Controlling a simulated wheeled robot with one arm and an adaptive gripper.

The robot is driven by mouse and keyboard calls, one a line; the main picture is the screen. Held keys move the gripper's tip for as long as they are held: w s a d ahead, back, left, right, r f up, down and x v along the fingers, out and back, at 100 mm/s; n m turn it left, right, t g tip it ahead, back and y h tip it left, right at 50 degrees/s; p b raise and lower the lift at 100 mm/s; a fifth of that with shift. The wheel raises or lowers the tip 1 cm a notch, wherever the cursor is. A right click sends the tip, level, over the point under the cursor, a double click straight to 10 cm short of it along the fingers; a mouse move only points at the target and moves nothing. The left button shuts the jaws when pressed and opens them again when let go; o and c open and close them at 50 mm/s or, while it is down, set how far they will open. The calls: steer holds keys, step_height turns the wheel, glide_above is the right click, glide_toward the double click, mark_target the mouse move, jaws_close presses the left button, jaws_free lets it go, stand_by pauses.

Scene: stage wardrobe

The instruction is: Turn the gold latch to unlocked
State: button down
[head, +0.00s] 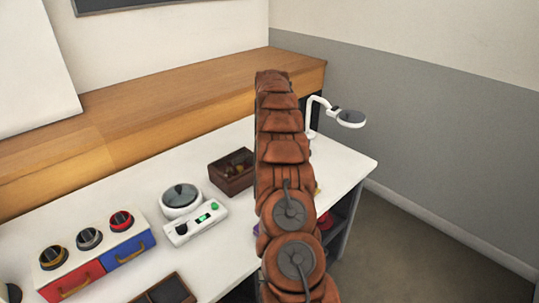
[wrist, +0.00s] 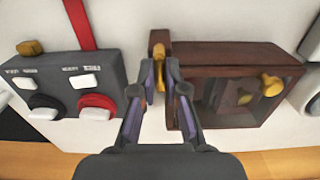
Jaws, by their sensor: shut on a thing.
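A gold latch (wrist: 159,52) shows in the wrist view on a small dark brown block at the left end of a brown wooden case. The case (wrist: 225,57) has a clear front panel and a gold knob (wrist: 271,85) on its right side. My gripper (wrist: 160,72) is shut on the gold latch, with one finger on each side of it. The fingers cover part of the latch, so its exact turn is hard to read. In the head view my arm hides the gripper and the latch.
Left of the latch is a dark grey panel (wrist: 72,68) with red and black round parts and a red strap (wrist: 78,22). In the head view, a drawer unit (head: 103,254), a round-topped device (head: 181,198), a brown box (head: 222,181) and a white lamp (head: 350,118) stand on the white table.

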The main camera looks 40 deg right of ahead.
steer(key=shift+r, duration=0.1)
steer(key=c, duration=1.2)
jaws_free()
steer(key=shift+r, duration=3.7)
